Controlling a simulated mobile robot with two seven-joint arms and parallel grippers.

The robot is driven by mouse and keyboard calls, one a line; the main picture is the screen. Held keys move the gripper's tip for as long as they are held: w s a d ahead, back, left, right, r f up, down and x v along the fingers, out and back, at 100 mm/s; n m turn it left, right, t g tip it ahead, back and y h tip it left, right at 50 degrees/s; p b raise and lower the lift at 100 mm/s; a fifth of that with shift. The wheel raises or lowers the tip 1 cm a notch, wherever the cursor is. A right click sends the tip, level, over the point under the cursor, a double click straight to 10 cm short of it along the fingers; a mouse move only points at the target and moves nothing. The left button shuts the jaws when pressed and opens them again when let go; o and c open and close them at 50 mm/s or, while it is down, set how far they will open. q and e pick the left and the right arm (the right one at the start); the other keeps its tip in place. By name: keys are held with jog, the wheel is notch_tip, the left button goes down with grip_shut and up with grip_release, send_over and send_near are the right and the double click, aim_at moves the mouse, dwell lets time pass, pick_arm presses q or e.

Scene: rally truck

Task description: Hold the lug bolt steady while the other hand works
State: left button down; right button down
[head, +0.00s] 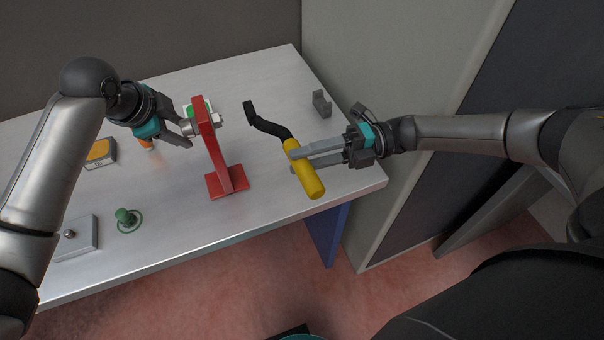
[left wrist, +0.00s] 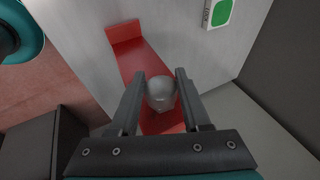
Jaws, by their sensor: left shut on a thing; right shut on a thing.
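The lug bolt (head: 188,126) is a grey metal piece set through the upper part of a red stand (head: 216,150) on the table. My left gripper (head: 188,134) is shut on the bolt from the left side. In the left wrist view the bolt's rounded grey head (left wrist: 161,93) sits between the two fingers (left wrist: 163,98), with the red stand behind it. My right gripper (head: 292,162) is shut on the yellow handle (head: 305,172) of a wrench with a bent black shaft (head: 270,126). The wrench is to the right of the stand, apart from the bolt.
The pale table (head: 170,205) holds a yellow-and-grey box (head: 101,152), a green knob (head: 126,217) and a grey plate (head: 78,240) on the left. A grey bracket (head: 321,104) stands at the back right.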

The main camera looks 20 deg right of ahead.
aim_at(292, 162)
jog(key=shift+w+d+r, duration=0.15)
jog(key=shift+w+r, duration=0.1)
jog(key=shift+s+d, duration=0.1)
jog(key=shift+s, duration=0.05)
jog(key=shift+a, duration=2.65)
jog(key=shift+a, duration=1.1)
dwell(0.7)
jog(key=c, duration=1.1)
grip_release()
grip_shut()
